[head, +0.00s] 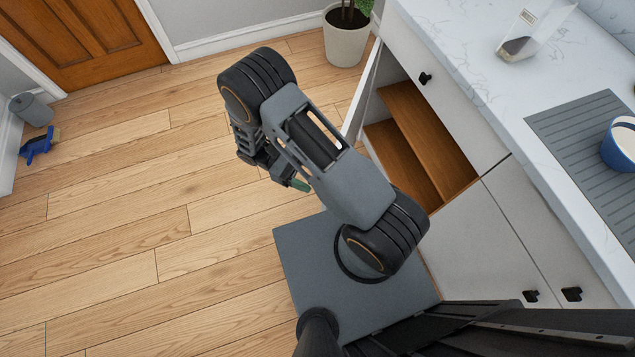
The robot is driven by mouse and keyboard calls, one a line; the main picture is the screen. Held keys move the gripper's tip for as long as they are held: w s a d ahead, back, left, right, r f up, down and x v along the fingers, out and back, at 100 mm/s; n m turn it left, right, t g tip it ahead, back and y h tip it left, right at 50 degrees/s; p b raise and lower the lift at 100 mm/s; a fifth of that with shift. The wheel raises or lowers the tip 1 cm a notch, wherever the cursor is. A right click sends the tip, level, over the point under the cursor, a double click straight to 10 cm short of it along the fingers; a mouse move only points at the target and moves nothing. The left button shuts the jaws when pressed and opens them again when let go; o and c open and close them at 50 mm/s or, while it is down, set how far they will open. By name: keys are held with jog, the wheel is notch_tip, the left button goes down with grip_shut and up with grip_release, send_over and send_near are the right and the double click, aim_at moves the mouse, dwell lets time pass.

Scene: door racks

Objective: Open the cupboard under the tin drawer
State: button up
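A white cupboard stands open below a white drawer front (450,98) with a black knob (425,78). Its white door (366,88) is swung outward into the room, seen almost edge-on. Brown wooden shelves (402,150) show inside the cupboard. No tin is in view, so I cannot tell what the drawer holds. My gripper (299,185) is mostly hidden behind my arm; only a small greenish tip shows. It is over the floor to the left of the cupboard opening, seemingly apart from the door. Whether its fingers are open cannot be seen.
A potted plant (346,42) stands on the floor just beyond the open door. More closed cabinet fronts (465,245) with black knobs lie right. The marble counter (455,25) holds a clear container (535,30) and a blue bowl (619,150).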

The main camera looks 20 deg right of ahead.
jog(key=shift+s+d+r, duration=0.15)
jog(key=shift+s+r, duration=0.2)
jog(key=shift+s, duration=0.35)
jog(key=shift+s+d+r, duration=0.2)
jog(key=shift+s+r, duration=0.1)
jog(key=shift+s, duration=0.45)
jog(key=shift+s+d+r, duration=0.15)
jog(key=shift+s+r, duration=0.2)
jog(key=shift+s, duration=0.35)
